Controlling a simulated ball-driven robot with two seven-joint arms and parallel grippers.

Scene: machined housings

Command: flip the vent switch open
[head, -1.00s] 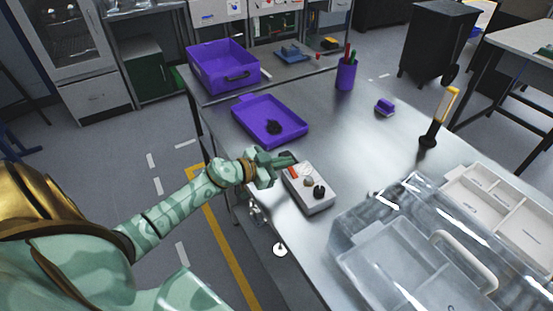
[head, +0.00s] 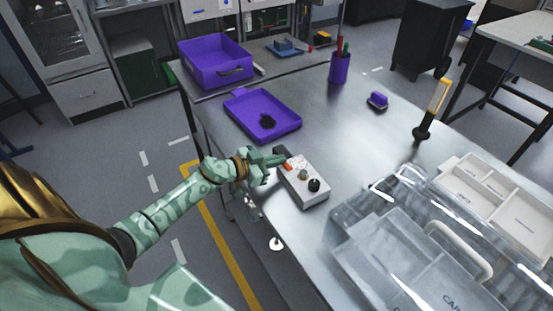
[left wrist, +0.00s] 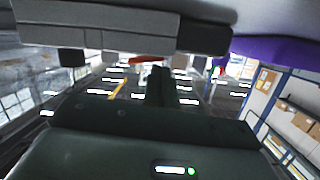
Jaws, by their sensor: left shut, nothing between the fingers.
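A light grey control box (head: 312,196) lies on the metal table near its left edge. Its top has a red-orange part (head: 288,166) at the far end, a small metallic knob (head: 303,174) and a black knob (head: 314,185). No label is readable, so I cannot tell which part is the vent switch or its position. My left gripper (head: 282,158) is shut and empty at the box's far left end, close to the red-orange part. Contact is unclear. In the left wrist view the shut fingers (left wrist: 162,88) point towards a red part (left wrist: 150,59). My right gripper is out of view.
A purple tray (head: 288,123) with a dark item in it lies beyond the box. A purple bin (head: 205,72), a pen cup (head: 339,68) and a yellow-black tool (head: 432,110) stand further off. A clear-lidded case (head: 375,225) fills the near right.

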